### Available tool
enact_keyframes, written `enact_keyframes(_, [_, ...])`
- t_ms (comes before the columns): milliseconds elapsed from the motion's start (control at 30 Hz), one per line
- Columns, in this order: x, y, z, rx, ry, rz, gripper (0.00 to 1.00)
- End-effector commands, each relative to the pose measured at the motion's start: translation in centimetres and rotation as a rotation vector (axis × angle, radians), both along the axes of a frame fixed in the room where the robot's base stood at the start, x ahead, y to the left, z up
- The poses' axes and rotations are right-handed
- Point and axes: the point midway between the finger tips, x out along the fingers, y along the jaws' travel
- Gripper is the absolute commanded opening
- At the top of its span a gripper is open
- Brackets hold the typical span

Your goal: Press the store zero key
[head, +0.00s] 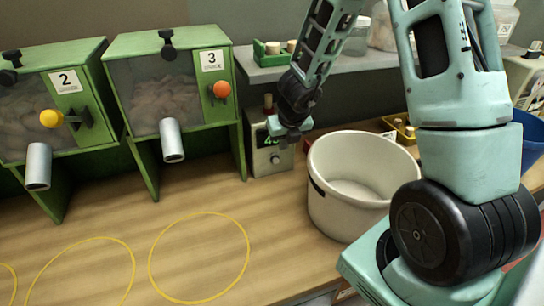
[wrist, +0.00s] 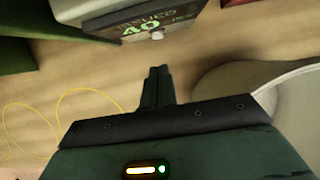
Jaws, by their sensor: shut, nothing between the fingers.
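A small grey-green counter box (head: 262,163) stands on the bench at the back wall, with a lit green display on its front. In the wrist view the box (wrist: 88,8) is at the top, its dark panel showing green digits that look like 40. A pale round key (wrist: 157,35) sits on the panel edge nearest me; it also shows low on the front in the head view (head: 276,160). No store zero lettering can be read. My gripper (wrist: 158,72) is shut and empty, pointing toward the box, with its tips apart from the key. In the head view it partly covers the box.
A large white tub (head: 326,205) stands close on the right of the box. Green dispensers numbered 2 (head: 85,80) and 3 (head: 226,88) stand to the left. A grey shelf (head: 258,72) runs behind my arm. The front bench with yellow rings (head: 150,262) is clear.

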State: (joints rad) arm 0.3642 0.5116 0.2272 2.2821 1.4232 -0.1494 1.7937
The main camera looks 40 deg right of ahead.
Motion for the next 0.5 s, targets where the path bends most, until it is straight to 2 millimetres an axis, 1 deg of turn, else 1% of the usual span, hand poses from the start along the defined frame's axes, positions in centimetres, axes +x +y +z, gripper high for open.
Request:
enact_keyframes(167, [0.0, 0.1, -0.1, 0.0, 0.0, 0.004, 0.0])
enact_keyframes(267, [0.2, 0.0, -0.6, 0.0, 0.0, 0.006, 0.0])
enact_keyframes(367, [0.6, -0.1, -1.9, 0.0, 0.001, 0.006, 0.0])
enact_keyframes(500, [1.5, -0.3, -4.3, 0.001, 0.002, 0.007, 0.0])
